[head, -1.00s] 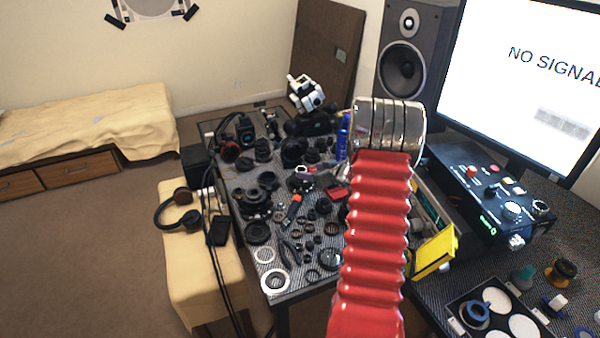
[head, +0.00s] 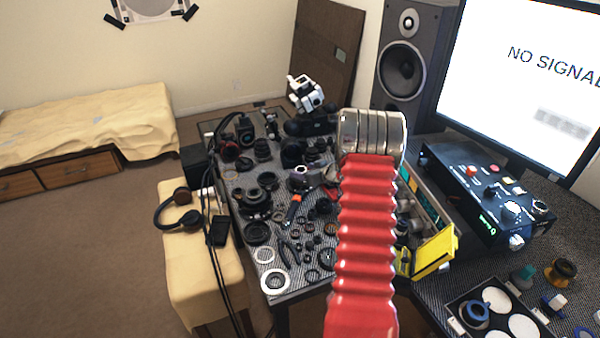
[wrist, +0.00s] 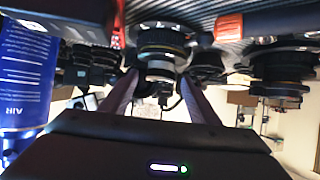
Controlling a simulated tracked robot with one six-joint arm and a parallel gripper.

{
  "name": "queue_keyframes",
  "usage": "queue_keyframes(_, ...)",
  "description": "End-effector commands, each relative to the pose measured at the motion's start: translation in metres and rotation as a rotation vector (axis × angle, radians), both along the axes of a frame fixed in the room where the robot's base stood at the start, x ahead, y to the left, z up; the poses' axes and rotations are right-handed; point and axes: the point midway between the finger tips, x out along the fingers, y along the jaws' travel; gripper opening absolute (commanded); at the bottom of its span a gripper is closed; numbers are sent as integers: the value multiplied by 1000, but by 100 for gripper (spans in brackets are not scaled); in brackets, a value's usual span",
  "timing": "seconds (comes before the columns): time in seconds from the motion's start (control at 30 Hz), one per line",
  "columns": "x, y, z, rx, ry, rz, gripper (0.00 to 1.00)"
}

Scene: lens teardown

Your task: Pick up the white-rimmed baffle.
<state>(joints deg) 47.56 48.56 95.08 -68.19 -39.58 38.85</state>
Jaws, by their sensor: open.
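Dark lens parts (wrist: 160,50) show beyond and between the fingertips; no contact is visible. No white-rimmed ring can be made out in the wrist view. In the head view my red arm hides the gripper.
Black lens rings and barrels crowd the table (head: 283,293). In the wrist view a blue air can (wrist: 25,85) stands close at left, and an orange-tipped tool (wrist: 229,27) is above right. A yellow bin (head: 435,250) and a control box (head: 480,195) are at right.

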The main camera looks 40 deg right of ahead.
Motion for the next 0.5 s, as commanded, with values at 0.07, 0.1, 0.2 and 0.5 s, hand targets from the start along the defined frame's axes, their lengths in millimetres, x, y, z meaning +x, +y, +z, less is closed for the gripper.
queue_keyframes(0.07,0,0,0,0,0,0,56)
queue_keyframes(0.1,0,0,0,0,0,0,56)
queue_keyframes(0.2,0,0,0,0,0,0,56)
queue_keyframes(0.5,0,0,0,0,0,0,39)
